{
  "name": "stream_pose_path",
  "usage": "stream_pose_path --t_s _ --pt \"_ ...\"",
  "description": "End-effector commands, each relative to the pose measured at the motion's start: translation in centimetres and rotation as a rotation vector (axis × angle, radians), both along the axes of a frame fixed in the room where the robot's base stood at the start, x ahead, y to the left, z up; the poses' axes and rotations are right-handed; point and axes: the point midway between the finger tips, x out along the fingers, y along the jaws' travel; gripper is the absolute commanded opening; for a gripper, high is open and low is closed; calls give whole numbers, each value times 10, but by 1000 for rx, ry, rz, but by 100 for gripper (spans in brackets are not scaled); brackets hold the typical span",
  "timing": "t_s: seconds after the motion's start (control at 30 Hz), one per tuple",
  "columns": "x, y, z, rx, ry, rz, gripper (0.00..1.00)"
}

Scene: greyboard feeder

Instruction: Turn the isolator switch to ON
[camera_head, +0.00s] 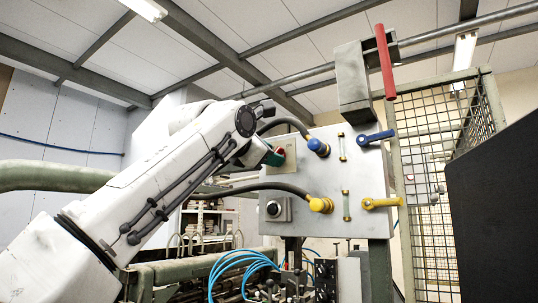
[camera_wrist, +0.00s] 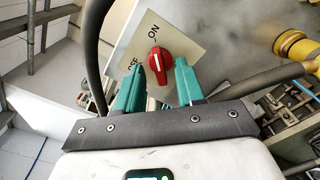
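The isolator switch is a red knob (camera_wrist: 160,64) on a beige plate marked ON and OFF (camera_wrist: 185,45) in the wrist view. Its white mark runs roughly up and down in the picture, in line with the ON label. The OFF label is partly hidden behind the left finger. My gripper (camera_wrist: 159,66) is open, with one teal finger on each side of the knob and a visible gap to it on both sides. In the head view my gripper (camera_head: 272,157) is at the plate (camera_head: 289,146) on the grey panel, and it hides most of the knob.
Blue (camera_head: 318,147) and yellow (camera_head: 320,205) hose fittings stick out of the panel (camera_head: 330,175) to the right, with dark hoses running past my gripper. A round dial (camera_head: 275,209) sits below. Blue (camera_head: 376,137) and yellow (camera_head: 381,203) handles and a red lever (camera_head: 385,62) are further right.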

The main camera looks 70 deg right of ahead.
Motion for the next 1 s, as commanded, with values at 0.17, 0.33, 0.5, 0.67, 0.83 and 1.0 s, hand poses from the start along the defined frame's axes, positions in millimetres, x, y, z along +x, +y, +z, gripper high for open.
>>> stream_pose_path --t_s 0.17,0.33,0.5,0.67,0.83,1.0 --pt "7 23 -2 -1 1 4 38" --pt "15 56 -3 -2 1 4 38" --pt "22 84 -2 -2 2 4 38" --pt "25 99 -1 0 1 2 38" --pt "26 103 -1 0 0 1 38" --pt "26 103 0 0 0 1 38"
